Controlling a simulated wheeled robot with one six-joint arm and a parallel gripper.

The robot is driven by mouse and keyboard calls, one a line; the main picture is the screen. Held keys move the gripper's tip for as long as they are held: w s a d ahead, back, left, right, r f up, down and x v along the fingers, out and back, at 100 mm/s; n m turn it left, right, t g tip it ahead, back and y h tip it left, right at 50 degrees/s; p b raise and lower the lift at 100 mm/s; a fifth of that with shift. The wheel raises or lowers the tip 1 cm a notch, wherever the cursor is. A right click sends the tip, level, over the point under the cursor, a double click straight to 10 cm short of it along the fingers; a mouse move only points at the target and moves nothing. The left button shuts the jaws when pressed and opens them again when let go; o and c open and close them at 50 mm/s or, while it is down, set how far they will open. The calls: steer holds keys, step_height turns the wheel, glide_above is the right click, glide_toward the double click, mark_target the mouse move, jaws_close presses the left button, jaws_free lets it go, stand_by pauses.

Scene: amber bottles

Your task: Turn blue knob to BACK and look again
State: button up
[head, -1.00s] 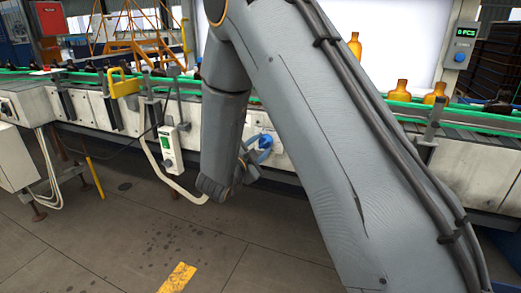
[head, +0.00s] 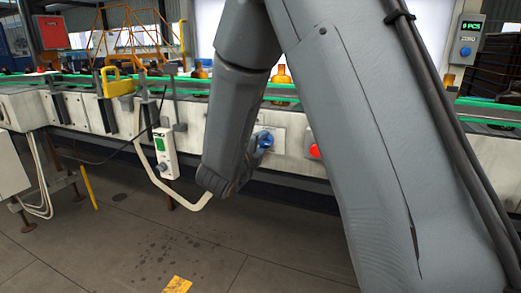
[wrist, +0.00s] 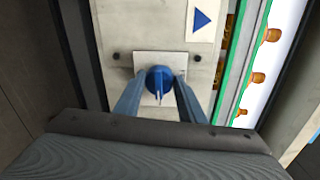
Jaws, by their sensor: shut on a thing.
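The blue knob (wrist: 159,80) sits on a pale square plate (wrist: 147,62) on the conveyor's side panel. In the wrist view its raised grip bar lies between the two blue fingers of my gripper (wrist: 160,92), which is shut on it. In the head view the blue knob (head: 266,139) shows just right of my wrist, and my gripper (head: 258,146) is at it, partly hidden by my arm. A plate with a blue arrow (wrist: 202,19) is beside the knob in the wrist view. I cannot read any position labels around the knob.
A red button (head: 315,151) is on the panel right of the knob. Amber bottles (head: 281,75) stand on the green-railed conveyor above. The floor in front is clear.

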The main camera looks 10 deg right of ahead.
steer(key=shift+m+b, duration=0.3)
steer(key=shift+m, duration=0.1)
steer(key=o, duration=1)
steer(key=shift+o, duration=0.2)
steer(key=shift+s, duration=0.1)
steer(key=v, duration=0.7)
steer(key=shift+s+a, duration=0.2)
steer(key=shift+s, duration=0.1)
steer(key=shift+w, duration=0.1)
